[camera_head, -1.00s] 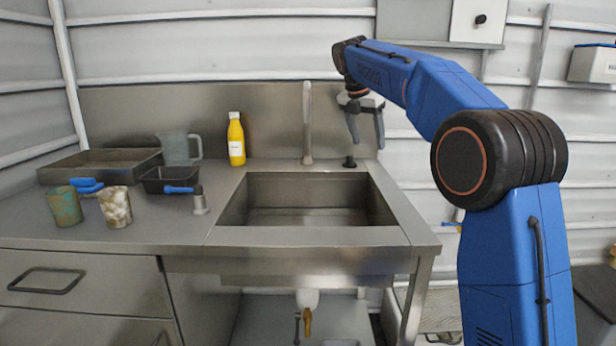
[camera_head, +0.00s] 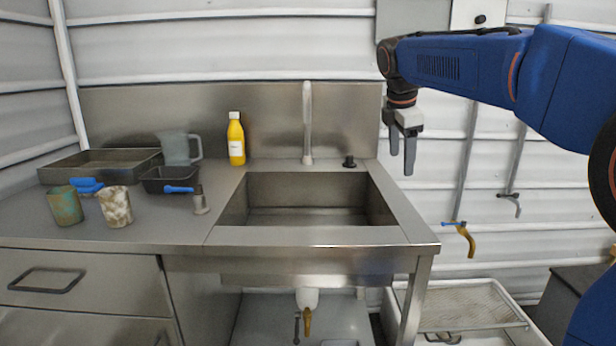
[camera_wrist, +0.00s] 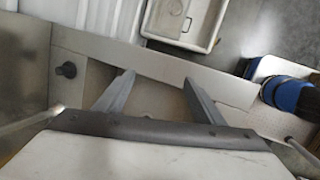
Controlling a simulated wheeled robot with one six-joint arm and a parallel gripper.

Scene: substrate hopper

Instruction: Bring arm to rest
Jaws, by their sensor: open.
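My gripper (camera_head: 402,155) is open and empty in the head view. It hangs with its fingers pointing down, near the right end of the steel sink counter (camera_head: 402,215) and above it. My blue arm reaches in from the right. In the wrist view my gripper (camera_wrist: 160,85) shows two spread grey fingers with nothing between them. Below them lies the counter's steel edge (camera_wrist: 150,62).
A sink (camera_head: 308,205), a tap (camera_head: 307,125) and a black knob (camera_head: 349,161) lie left of my gripper. A yellow bottle (camera_head: 236,140), a jug (camera_head: 178,148) and two cups stand further left. A white tray (camera_head: 470,308) sits low at right.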

